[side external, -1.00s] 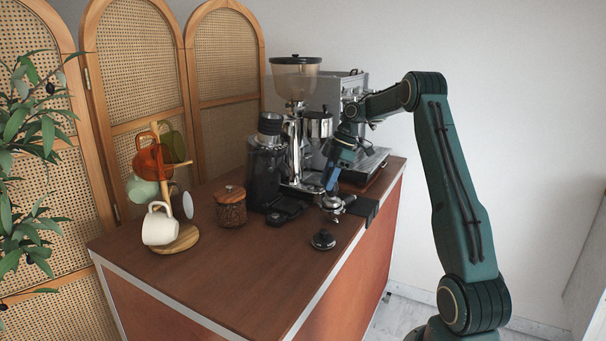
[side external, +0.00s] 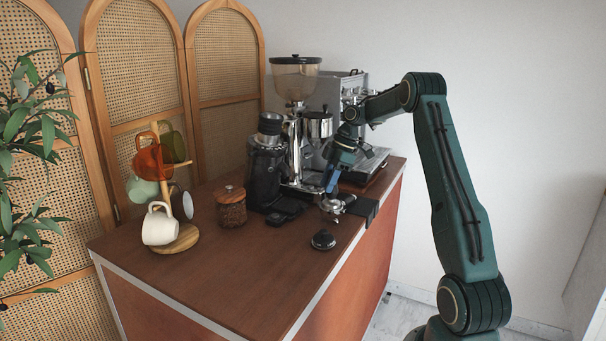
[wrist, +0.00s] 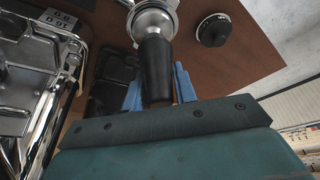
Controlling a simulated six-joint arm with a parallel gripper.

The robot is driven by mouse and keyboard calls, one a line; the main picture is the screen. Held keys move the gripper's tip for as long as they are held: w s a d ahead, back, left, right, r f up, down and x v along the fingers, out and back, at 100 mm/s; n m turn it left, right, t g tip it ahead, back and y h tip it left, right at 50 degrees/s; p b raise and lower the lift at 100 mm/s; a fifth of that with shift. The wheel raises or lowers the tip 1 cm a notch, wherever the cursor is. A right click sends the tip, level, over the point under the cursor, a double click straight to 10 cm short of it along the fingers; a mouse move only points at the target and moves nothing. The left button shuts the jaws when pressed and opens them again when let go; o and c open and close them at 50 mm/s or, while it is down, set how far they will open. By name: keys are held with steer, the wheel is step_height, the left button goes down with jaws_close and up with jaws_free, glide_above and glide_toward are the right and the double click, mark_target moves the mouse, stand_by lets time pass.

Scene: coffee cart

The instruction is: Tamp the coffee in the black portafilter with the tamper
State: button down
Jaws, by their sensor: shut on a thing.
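My gripper (side external: 331,188) points down at the right front of the counter.
A black round tool (side external: 323,239) lies in front of the portafilter; the wrist view shows it too (wrist: 213,30). The grinder (side external: 266,165) and espresso machine (side external: 365,165) stand behind. A wooden-lidded jar (side external: 231,207) and mug tree (side external: 180,239) are left. The front counter is clear.

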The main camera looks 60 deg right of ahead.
steer(key=shift+f, duration=0.55)
stand_by(1.6)
steer(key=shift+r, duration=1.8)
steer(key=shift+r, duration=2.3)
